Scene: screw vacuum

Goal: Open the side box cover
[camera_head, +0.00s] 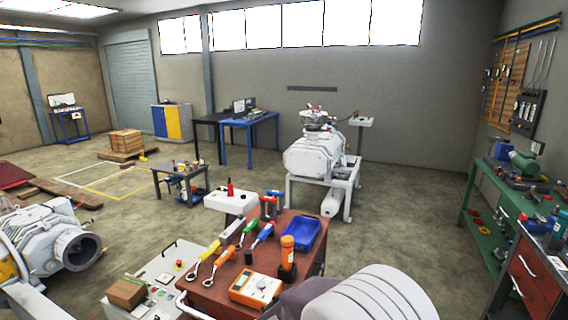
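A white screw vacuum pump (314,155) stands on a white frame in the middle distance. A small white box (362,121) on a post stands at its right. A white box with a dark and red item on top (231,202) is in front of the pump to the left. A pale control panel (160,285) with a red button is at the lower left. I cannot tell which of these is the side box, and no open cover shows. Neither of my grippers is in view.
A red-brown tool cart (215,291) with wrenches, an orange meter (255,287) and a blue tray (302,232) fills the near middle. White machinery (45,240) is at the left. A green workbench (490,200) is at the right. Floor (410,225) between pump and bench is clear.

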